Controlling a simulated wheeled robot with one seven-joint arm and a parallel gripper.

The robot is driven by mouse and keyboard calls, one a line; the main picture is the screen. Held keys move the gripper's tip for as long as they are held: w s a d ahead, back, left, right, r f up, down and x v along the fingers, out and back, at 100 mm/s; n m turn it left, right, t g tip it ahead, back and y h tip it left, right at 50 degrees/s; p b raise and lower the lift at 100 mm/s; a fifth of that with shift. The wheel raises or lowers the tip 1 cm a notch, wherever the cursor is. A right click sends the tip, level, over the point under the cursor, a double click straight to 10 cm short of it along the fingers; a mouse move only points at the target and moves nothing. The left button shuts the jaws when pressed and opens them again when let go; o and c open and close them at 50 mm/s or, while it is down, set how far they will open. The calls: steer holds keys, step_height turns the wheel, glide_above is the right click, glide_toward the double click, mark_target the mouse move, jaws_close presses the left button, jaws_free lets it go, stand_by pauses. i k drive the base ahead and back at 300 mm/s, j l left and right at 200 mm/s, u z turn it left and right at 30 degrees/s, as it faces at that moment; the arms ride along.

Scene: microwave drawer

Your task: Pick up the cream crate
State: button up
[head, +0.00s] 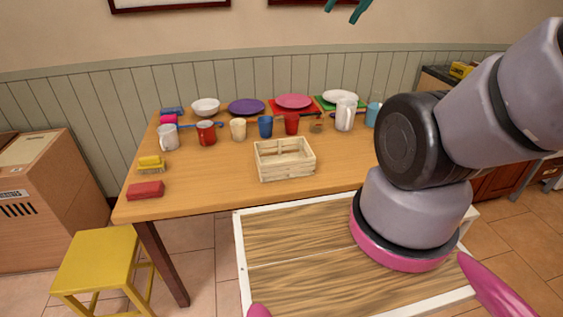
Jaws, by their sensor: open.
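The cream crate (285,165) is a slatted, open-topped wooden box. It stands upright on the wooden table (215,180), near the front edge and in front of the row of cups, and looks empty. My gripper (342,12) shows only as teal fingertips at the top edge of the head view. It is open, with nothing seen between the fingers, high above and well apart from the crate. The rest of the gripper is out of frame.
Behind the crate stand a blue cup (265,127), a red cup (291,124), other mugs and a white pitcher (344,114). Plates line the back. A red block (146,190) and yellow brush (151,163) lie left. A yellow stool (98,262) stands front left.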

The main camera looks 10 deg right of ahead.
mark_target(280, 167)
steer(key=z, duration=1.3)
steer(key=i+j+z, duration=0.1)
steer(key=j+z, duration=0.35)
steer(key=j, duration=0.6)
